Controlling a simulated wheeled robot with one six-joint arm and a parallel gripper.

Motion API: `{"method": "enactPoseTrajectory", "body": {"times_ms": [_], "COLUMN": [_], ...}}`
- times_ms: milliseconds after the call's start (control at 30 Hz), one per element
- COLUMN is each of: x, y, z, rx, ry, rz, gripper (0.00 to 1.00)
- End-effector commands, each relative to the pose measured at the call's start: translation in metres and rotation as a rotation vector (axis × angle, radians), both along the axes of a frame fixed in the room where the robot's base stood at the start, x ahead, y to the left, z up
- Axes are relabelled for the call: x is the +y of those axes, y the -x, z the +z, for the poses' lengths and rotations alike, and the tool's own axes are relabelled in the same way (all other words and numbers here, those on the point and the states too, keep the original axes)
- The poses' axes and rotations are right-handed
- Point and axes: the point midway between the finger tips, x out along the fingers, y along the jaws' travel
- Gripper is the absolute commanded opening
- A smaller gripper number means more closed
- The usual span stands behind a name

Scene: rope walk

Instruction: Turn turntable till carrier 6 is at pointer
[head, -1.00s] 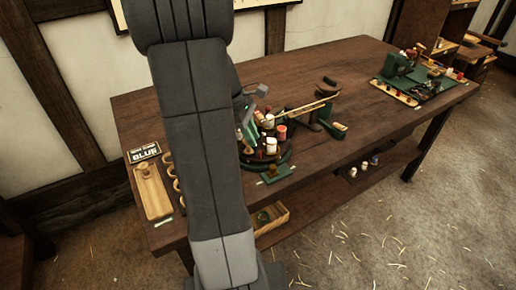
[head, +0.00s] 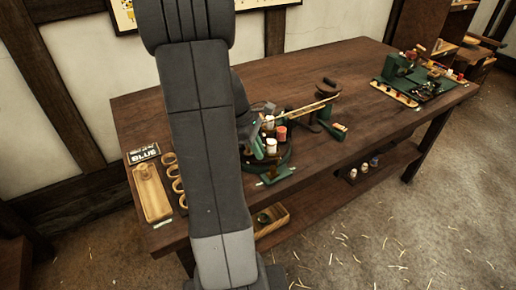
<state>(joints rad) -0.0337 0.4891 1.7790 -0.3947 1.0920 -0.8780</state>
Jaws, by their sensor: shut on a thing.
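The turntable (head: 288,163) is a round dark green stand on the near left half of the bench, partly hidden behind my arm. White and red bobbins stand on it, among them a red bobbin (head: 281,134) and a white bobbin (head: 271,147). Carrier numbers are too small to read, so I cannot tell which is carrier 6. A small green plate with a pale mark (head: 272,177) lies at the turntable's front; I cannot tell if it is the pointer. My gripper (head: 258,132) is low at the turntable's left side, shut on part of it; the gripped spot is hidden.
A green-and-wood stand (head: 327,115) is right of the turntable. A green machine (head: 400,66) stands far right.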

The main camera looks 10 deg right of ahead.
Motion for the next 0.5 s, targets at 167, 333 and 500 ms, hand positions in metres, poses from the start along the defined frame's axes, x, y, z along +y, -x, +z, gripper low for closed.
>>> {"method": "enactPoseTrajectory", "body": {"times_ms": [167,333,500], "x": [-0.0008,-0.0039,-0.0090], "y": [-0.0001,0.0006,0.0019], "z": [0.0006,0.0011,0.0012], "rx": [0.000,-0.001,0.000], "ry": [0.000,0.001,0.000], "rz": [0.010,0.041,0.102], "gripper": [0.00,0.00,0.00]}}
